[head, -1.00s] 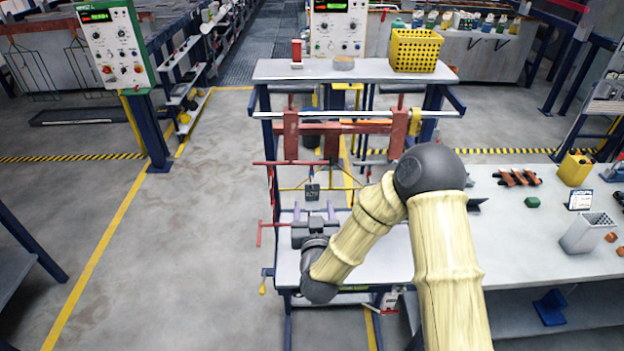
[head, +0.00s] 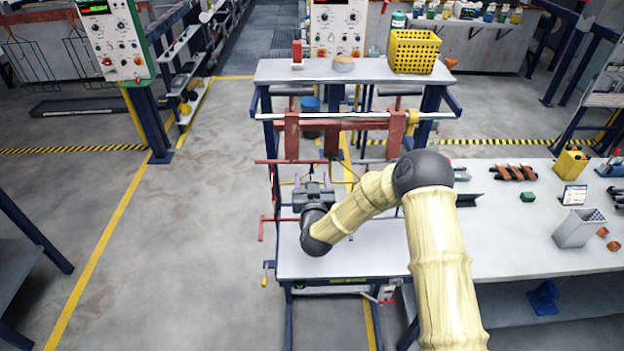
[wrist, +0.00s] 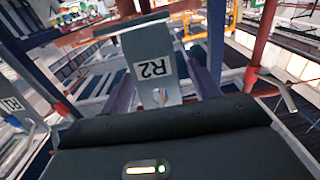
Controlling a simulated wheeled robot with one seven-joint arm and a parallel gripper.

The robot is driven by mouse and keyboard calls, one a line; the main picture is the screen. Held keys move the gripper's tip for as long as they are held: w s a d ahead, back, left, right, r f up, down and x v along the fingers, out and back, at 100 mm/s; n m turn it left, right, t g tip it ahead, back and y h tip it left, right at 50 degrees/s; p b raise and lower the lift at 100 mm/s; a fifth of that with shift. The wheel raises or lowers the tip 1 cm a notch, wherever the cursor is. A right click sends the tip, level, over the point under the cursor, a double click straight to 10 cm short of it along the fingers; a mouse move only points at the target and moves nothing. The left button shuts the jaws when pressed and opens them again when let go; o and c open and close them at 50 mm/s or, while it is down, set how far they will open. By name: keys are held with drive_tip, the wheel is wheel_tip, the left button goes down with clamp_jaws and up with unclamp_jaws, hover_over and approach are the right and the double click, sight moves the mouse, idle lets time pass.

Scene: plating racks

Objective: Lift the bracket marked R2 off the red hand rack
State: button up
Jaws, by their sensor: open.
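The grey bracket marked R2 (wrist: 152,45) fills the upper middle of the wrist view. Its flat top edge is slightly tilted and its label faces me. My gripper (wrist: 163,84) is open, with one purple-grey finger on each side of the bracket's lower part; I cannot tell whether either finger touches it. In the head view my gripper (head: 314,183) is in front of the lower part of the red hand rack (head: 292,137). The gripper hides the bracket there. Red rack bars also show in the wrist view (wrist: 262,38).
A workbench (head: 500,230) with small parts and a grey bin (head: 580,228) is at the right. A shelf with a yellow basket (head: 414,51) stands above the rack. Another labelled plate (wrist: 12,104) shows at the wrist view's left edge. The floor at the left is open.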

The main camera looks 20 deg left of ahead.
drive_tip(key=c, duration=1.1)
drive_tip(key=shift+o, duration=0.9)
drive_tip(key=shift+c, duration=0.8)
drive_tip(key=shift+r, duration=0.1)
drive_tip(key=shift+s+d+r, duration=0.1)
drive_tip(key=shift+s+r, duration=0.1)
drive_tip(key=shift+r, duration=0.2)
drive_tip(key=shift+s+d+r, duration=0.15)
drive_tip(key=shift+s+r, duration=0.2)
drive_tip(key=shift+s, duration=0.25)
drive_tip(key=shift+v, duration=0.8)
